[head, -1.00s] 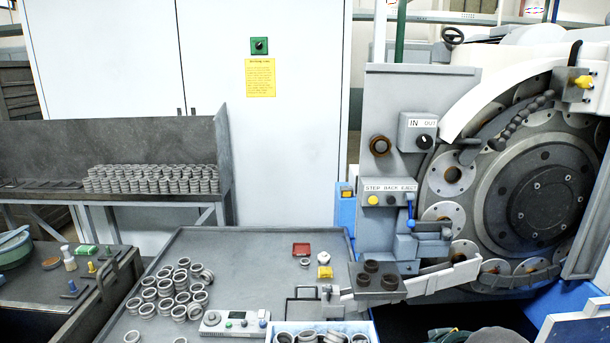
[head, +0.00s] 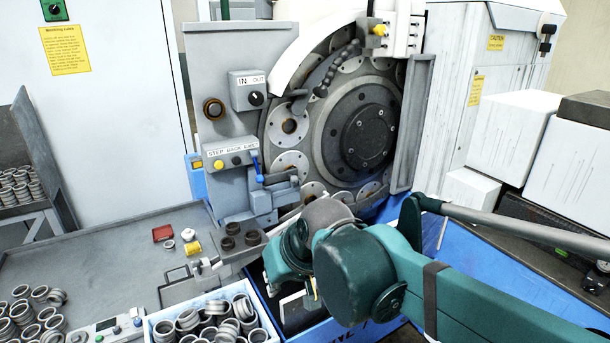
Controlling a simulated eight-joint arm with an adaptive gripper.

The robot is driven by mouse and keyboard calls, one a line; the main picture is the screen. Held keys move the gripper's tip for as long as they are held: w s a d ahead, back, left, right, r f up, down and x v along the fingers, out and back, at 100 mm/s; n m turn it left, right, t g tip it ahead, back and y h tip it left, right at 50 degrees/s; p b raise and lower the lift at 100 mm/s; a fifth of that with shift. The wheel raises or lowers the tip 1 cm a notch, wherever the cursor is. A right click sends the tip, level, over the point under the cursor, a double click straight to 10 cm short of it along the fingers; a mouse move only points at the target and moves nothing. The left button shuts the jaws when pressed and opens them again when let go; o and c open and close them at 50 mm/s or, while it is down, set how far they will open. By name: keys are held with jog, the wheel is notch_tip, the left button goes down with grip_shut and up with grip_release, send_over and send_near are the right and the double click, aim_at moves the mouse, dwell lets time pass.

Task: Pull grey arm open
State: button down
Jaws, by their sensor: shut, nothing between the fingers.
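The grinder's round grey disc (head: 365,135) stands upright in the middle of the head view. A pale grey arm (head: 286,217) slants below the disc beside the dark cups (head: 238,238). Most of it is hidden behind my teal arm, so I cannot tell how far open it is. My gripper (head: 300,308) points down at the front, below my teal wrist and right of the crate of rings. It is shut and empty. Its fingertips are hard to make out, and I cannot tell whether it touches anything.
A blue-edged crate (head: 148,330) of rings stands at the front left. The grey table (head: 110,255) holds loose rings and a small control box (head: 108,330). A lever and button panel (head: 232,155) stands left of the disc. White boxes (head: 515,135) stand at the right.

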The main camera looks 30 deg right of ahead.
jog(key=w+d+r+m+y+p, duration=0.15)
jog(key=w+d, duration=0.25)
jog(key=w, duration=0.6)
jog(key=w+d+r+m+y, duration=0.1)
jog(key=w+d+r+y, duration=0.3)
jog(key=w, duration=0.6)
jog(key=w+d+r+m+y+p, duration=0.15)
jog(key=w+d, duration=0.35)
jog(key=w, duration=0.5)
jog(key=m+t+y, duration=0.1)
jog(key=t+y, duration=0.3)
jog(key=y, duration=0.2)
send_near(295, 174)
jog(key=v, duration=0.4)
jog(key=shift+s, duration=0.2)
jog(key=shift+w+a, duration=0.1)
jog(key=shift+b+x, duration=0.55)
jog(key=shift+x, duration=4.25)
